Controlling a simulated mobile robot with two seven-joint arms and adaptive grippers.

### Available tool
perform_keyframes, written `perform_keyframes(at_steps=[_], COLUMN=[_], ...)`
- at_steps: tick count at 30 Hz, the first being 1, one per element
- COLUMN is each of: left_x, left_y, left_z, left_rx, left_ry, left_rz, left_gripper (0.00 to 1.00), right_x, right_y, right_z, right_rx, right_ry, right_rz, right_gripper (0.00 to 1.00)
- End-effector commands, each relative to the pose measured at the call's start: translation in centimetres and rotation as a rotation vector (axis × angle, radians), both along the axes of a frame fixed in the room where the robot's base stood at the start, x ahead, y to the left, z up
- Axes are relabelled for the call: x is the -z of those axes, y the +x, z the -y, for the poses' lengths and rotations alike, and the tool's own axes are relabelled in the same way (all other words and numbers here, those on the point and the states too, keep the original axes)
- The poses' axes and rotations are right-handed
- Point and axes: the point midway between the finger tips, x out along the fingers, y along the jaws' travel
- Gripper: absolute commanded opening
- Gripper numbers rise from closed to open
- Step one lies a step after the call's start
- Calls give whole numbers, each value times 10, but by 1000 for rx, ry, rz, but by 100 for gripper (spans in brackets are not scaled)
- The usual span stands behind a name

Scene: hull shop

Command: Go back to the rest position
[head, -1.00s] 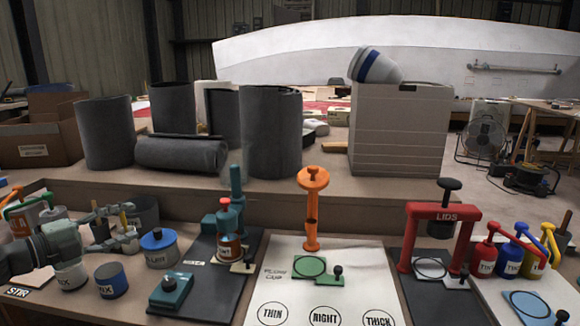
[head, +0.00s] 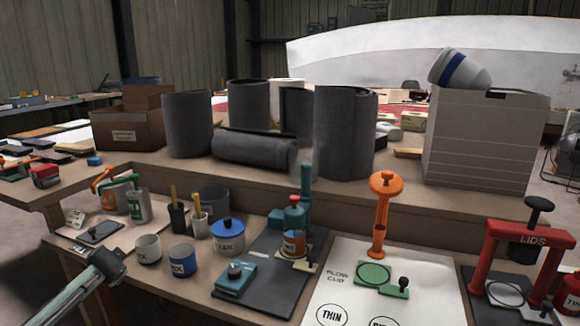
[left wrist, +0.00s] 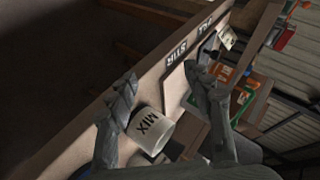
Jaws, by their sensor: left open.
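My left arm (head: 85,290) shows at the lower left of the head view, beside the bench's front edge; its fingers cannot be made out there. In the left wrist view my left gripper (left wrist: 160,76) is open, its two fingers wide apart with nothing held. A white cup marked MIX (left wrist: 152,130) stands on the bench past the fingers, seen between them. My right gripper is not in view.
In the head view, a white cup (head: 148,249), a blue cup (head: 181,261) and a blue-lidded pot (head: 229,236) stand near my left arm. An orange stand (head: 380,215) and a red LIDS press (head: 528,240) are further right. Floor shows at the lower left.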

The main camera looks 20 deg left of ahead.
Motion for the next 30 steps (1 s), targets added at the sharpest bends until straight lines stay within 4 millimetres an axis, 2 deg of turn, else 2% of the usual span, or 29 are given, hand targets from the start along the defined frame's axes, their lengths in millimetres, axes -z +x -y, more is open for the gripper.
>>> perform_keyframes(at_steps=[1,5,8,12,15,18,22,25,30], left_x=[22,77,124,182,214,235,248,252,253], left_y=[-6,-26,-52,-101,-141,-179,-218,-235,-242], left_z=[19,69,119,196,251,301,347,367,376], left_rx=[16,55,84,111,118,114,99,89,85], left_ry=[-29,-110,-191,-323,-422,-514,-604,-645,-663], left_rz=[-18,-64,-106,-164,-202,-231,-255,-265,-269], left_gripper=[51,51,51,51,51,51,51,51,51], right_x=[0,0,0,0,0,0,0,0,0], right_y=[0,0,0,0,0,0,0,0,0], right_z=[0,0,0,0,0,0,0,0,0], right_rx=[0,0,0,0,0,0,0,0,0], right_ry=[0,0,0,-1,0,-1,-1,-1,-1], right_rz=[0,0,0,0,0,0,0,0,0], right_gripper=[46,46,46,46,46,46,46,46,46])
